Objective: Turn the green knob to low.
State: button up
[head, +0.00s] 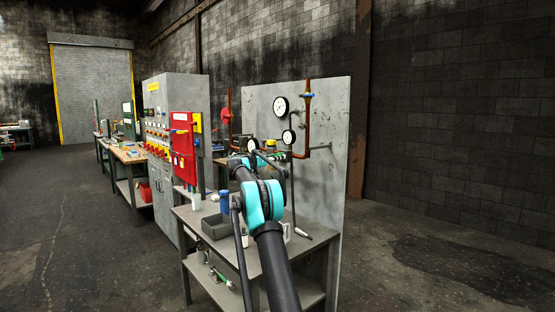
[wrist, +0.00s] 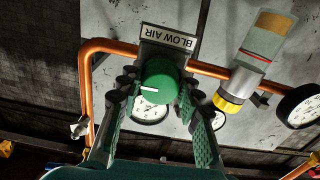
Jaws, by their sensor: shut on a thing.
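The round green knob (wrist: 160,80) is near the middle of the wrist view, below a plate reading BLOW AIR (wrist: 168,40), which appears upside down. A white mark on the knob's face points left in the picture. The fingers of my gripper (wrist: 158,90) stand on both sides of the knob and are shut on it. No scale or low mark is readable around the knob. In the head view my arm hides most of the gripper, and I cannot make out the knob clearly.
A copper pipe (wrist: 92,75) runs around the knob's left side and behind it. A filter with a yellow collar (wrist: 228,104) and a gauge (wrist: 298,106) are at the right. In the head view, a grey bin (head: 217,231) stands on the workbench (head: 262,258) before the grey panel (head: 333,125).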

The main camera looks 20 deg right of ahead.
jog(key=n, duration=0.5)
jog(key=shift+n, duration=0.3)
jog(key=n, duration=1.2)
jog(key=shift+f+n, duration=0.1)
jog(key=shift+n, duration=0.2)
jog(key=n, duration=1.1)
jog(key=shift+n, duration=0.4)
jog(key=n, duration=1.1)
jog(key=shift+n, duration=0.4)
jog(key=n, duration=0.5)
jog(key=shift+n, duration=0.3)
